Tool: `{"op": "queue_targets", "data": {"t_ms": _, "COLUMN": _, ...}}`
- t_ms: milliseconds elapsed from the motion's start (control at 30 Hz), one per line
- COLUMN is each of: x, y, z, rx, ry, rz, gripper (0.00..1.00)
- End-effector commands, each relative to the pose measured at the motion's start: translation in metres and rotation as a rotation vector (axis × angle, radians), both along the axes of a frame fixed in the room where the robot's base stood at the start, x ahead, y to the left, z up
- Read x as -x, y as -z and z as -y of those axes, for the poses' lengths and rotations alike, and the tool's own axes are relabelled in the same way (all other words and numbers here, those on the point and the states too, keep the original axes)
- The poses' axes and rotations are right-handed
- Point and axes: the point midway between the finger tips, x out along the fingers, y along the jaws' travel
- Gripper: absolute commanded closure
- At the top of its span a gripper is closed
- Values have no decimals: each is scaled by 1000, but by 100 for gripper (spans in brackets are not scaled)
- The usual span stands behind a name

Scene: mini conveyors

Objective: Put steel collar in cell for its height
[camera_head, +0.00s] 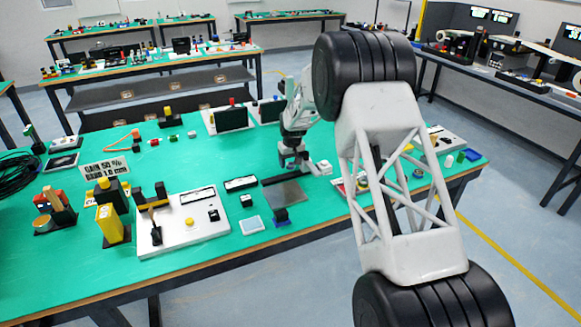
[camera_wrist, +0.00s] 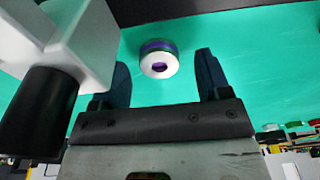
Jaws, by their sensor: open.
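In the wrist view, a short round collar (camera_wrist: 158,60) with a pale metal face, a dark centre hole and a purple band stands on the green surface. It appears between and beyond the two dark fingers of my gripper (camera_wrist: 162,64). The fingers are spread wide, with clear gaps on both sides, and nothing is held. In the head view, my gripper (camera_head: 289,160) is low over the middle of the green table. I cannot make out the collar there with certainty. I cannot identify the cells for the heights in either view.
The green table (camera_head: 180,255) carries a white panel (camera_head: 182,232) with a yellow button, a yellow block (camera_head: 109,224), a readout sign (camera_head: 104,169) and a grey plate (camera_head: 285,193). A small pale tray (camera_head: 251,225) lies near the front. Bare green surface shows at front left.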

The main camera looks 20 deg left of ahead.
Motion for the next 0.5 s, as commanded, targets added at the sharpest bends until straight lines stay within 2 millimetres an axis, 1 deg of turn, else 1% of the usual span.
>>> {"op": "queue_targets", "data": {"t_ms": 133, "x": -1, "y": 9, "z": -1, "rx": 1, "ry": 0, "rz": -1, "gripper": 30}}
{"op": "queue_targets", "data": {"t_ms": 500, "x": -1, "y": 9, "z": -1, "rx": 0, "ry": 0, "rz": 0, "gripper": 30}}
